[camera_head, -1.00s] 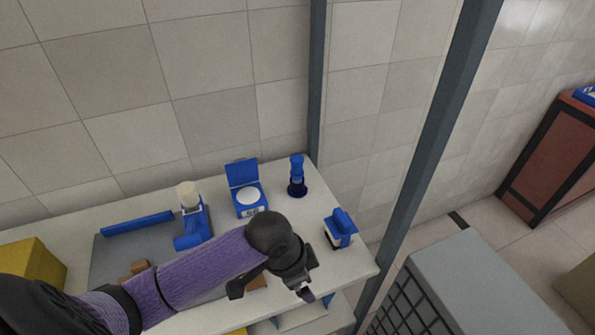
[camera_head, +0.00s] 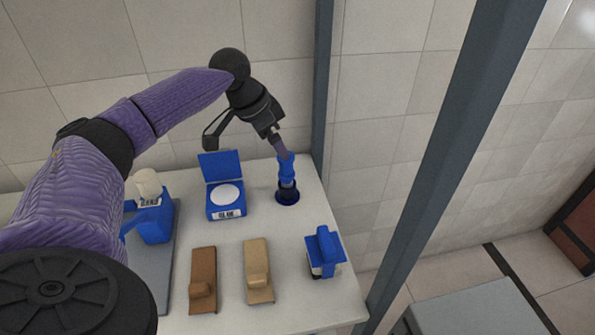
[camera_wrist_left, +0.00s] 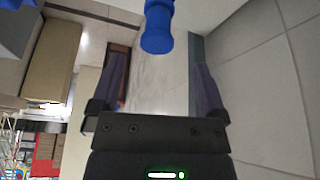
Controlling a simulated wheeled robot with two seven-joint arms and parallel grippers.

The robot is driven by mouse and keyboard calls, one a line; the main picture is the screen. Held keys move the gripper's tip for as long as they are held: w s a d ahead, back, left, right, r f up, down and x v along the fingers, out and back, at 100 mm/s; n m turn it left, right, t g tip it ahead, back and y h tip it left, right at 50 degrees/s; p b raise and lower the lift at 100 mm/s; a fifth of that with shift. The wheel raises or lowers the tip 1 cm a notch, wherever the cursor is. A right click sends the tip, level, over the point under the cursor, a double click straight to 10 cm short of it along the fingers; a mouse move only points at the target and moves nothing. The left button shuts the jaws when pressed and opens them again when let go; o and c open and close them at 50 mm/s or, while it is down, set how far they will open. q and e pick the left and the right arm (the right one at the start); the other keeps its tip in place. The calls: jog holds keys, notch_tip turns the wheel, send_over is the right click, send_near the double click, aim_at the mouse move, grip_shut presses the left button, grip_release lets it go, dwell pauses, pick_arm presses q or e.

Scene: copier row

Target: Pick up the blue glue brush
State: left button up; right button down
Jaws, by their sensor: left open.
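The blue glue brush (camera_head: 287,173) appears to be the upright blue piece standing in a dark blue round base (camera_head: 287,196) near the table's back right corner. My left gripper (camera_head: 281,148) is above it, tilted downward, with its fingers at the brush's top end; contact is unclear. In the left wrist view the open fingers (camera_wrist_left: 162,62) are spread to either side, and a rounded blue end (camera_wrist_left: 157,30), likely the brush top, lies centred between them, just beyond the tips. My right gripper is in no view.
An open blue box labelled GLUE (camera_head: 225,203) stands left of the brush. A blue device (camera_head: 324,253) stands at the table's right edge. Brown (camera_head: 203,279) and tan (camera_head: 257,270) blocks lie in front. A wall and grey post (camera_head: 318,100) are close behind.

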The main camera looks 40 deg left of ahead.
aim_at(288, 165)
pick_arm(q)
jog(key=b+x, duration=0.1)
jog(key=x, duration=0.1)
jog(key=b+x, duration=0.1)
jog(key=x, duration=0.4)
jog(key=shift+s+d+f+b, duration=0.1)
jog(key=shift+s+f+b, duration=0.05)
jog(key=shift+f+b, duration=0.25)
jog(key=shift+f, duration=0.15)
grip_shut()
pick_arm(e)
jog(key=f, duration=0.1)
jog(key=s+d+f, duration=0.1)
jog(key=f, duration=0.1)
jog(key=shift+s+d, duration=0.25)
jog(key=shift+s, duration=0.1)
